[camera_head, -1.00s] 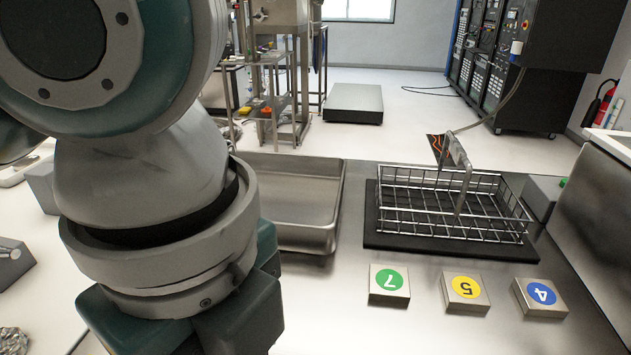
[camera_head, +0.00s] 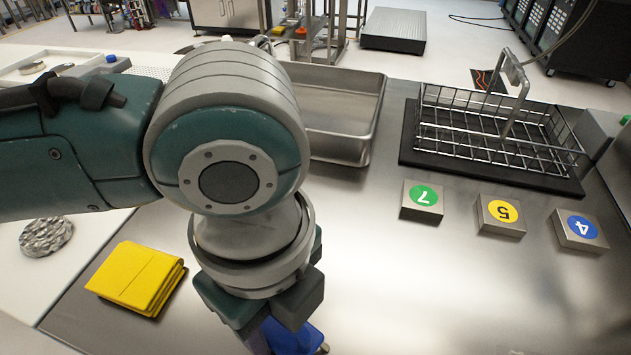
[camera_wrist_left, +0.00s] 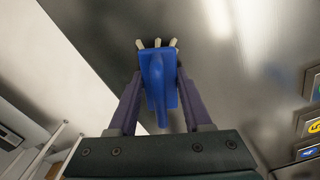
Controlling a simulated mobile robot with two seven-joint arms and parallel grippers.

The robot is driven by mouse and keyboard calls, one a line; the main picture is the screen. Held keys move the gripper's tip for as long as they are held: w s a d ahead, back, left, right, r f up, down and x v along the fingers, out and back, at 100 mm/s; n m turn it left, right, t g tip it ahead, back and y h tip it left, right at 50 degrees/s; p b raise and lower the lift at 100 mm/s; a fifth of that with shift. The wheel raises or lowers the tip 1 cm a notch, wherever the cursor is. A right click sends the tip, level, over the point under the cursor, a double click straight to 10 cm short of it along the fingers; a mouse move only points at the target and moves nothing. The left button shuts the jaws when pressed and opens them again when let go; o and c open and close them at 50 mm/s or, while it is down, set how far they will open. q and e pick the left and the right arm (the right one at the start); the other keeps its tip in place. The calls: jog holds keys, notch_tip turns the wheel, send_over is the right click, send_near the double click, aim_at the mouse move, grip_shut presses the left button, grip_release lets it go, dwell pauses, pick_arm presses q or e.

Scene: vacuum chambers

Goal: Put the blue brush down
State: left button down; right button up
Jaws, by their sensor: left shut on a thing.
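The blue brush (camera_head: 293,338) shows partly at the bottom edge of the head view, below my left arm. In the left wrist view the brush (camera_wrist_left: 157,85) has a blue body and pale bristles at its far end. My left gripper (camera_wrist_left: 158,100) is shut on it, one purple finger on each side. In the head view the left gripper (camera_head: 272,338) is mostly hidden by its own wrist. The brush is over the steel table (camera_head: 400,290); I cannot tell whether it touches. My right gripper is not in view.
A folded yellow cloth (camera_head: 137,277) lies left of the gripper. A steel tray (camera_head: 340,148) stands behind it. A wire basket (camera_head: 500,140) sits on a black mat (camera_head: 430,158) at the right. The front table middle is clear.

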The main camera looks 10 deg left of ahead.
pick_arm(q)
jog(key=shift+c, duration=1.7)
grip_release()
jog(key=shift+f, duration=0.1)
